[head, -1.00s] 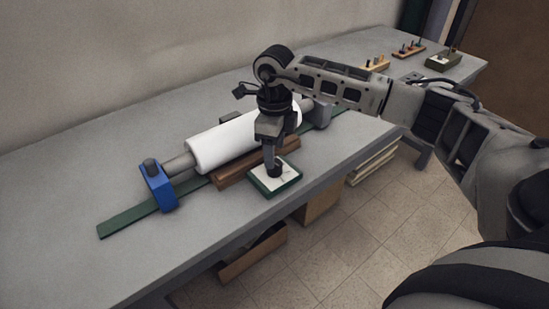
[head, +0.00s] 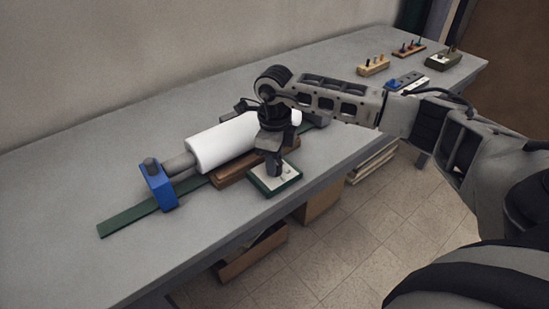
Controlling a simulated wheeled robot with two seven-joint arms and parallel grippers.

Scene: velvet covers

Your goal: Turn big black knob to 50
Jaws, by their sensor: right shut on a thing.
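A small green-edged box with a white dial face (head: 264,185) lies near the front edge of the grey table. My right gripper (head: 273,170) points down over this box and is shut on the black knob at its middle. The fingers hide most of the knob, and the dial's numbers are too small to read. My left gripper is not in view.
Behind the box, a white roller (head: 222,143) lies in a stand with a blue end block (head: 158,186) and a green rail (head: 127,220). A brown wooden block (head: 232,173) adjoins the box. Peg racks (head: 373,66) stand at the far right. The table's left part is clear.

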